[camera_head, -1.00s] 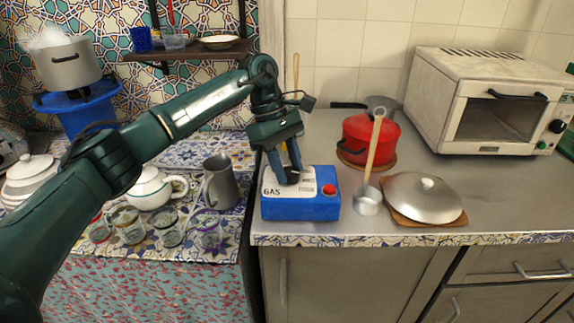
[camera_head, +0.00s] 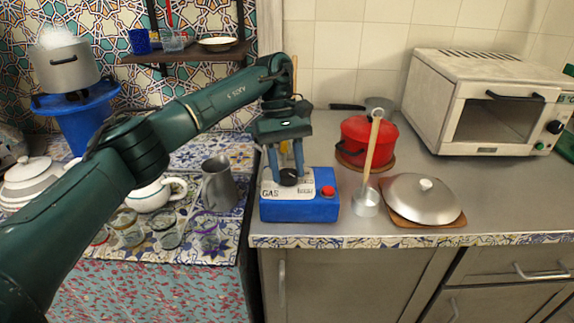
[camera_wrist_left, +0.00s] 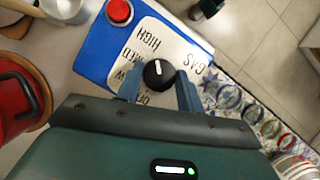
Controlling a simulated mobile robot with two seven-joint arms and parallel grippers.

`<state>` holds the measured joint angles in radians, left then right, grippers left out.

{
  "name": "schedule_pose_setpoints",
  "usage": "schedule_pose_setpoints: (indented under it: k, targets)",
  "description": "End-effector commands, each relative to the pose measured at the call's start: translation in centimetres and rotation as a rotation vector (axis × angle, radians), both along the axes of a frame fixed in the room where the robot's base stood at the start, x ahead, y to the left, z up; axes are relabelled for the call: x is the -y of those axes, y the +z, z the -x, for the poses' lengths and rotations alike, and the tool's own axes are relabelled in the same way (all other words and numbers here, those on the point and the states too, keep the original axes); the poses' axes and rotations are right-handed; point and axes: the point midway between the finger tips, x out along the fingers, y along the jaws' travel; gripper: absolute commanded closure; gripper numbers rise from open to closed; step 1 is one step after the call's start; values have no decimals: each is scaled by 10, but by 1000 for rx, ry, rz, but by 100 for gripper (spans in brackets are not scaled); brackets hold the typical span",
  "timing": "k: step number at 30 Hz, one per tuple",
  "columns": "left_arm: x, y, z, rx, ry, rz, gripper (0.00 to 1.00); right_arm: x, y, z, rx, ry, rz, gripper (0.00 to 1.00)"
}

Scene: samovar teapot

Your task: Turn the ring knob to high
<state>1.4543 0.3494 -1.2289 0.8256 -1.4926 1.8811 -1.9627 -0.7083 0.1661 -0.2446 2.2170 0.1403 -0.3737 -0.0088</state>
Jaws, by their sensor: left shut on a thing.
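The ring knob (camera_head: 289,177) is a round black knob on the white top plate of a blue gas box (camera_head: 299,210). My left gripper (camera_head: 288,172) reaches down from above, shut on the knob with one finger on each side. In the left wrist view the knob (camera_wrist_left: 158,74) sits between the fingertips (camera_wrist_left: 160,82). Its white mark runs up and down in that picture, roughly towards the word HIGH (camera_wrist_left: 149,40). MED, LOW and OFF are printed around the knob, partly covered by a finger. My right gripper is not in view.
A red button (camera_head: 328,191) is on the box, right of the knob. A ladle (camera_head: 367,200), a red pot (camera_head: 370,140) and a lid (camera_head: 424,197) stand to the right. A grey jug (camera_head: 219,185) and glasses are to the left.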

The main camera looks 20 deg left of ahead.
Motion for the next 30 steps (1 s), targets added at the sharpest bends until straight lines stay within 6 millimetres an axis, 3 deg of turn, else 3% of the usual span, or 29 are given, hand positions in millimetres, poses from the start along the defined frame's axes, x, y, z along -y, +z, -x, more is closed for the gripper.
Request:
schedule_pose_setpoints:
  k: [9, 10, 17, 30]
  targets:
    - [0, 0, 0, 1, -2, -1, 86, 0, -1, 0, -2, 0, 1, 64]
    - [0, 0, 0, 1, -2, -1, 61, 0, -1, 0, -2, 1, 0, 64]
    - [0, 0, 0, 0, -1, -1, 42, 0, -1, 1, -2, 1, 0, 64]
    - [4, 8, 2, 0, -2, 1, 41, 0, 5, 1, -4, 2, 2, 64]
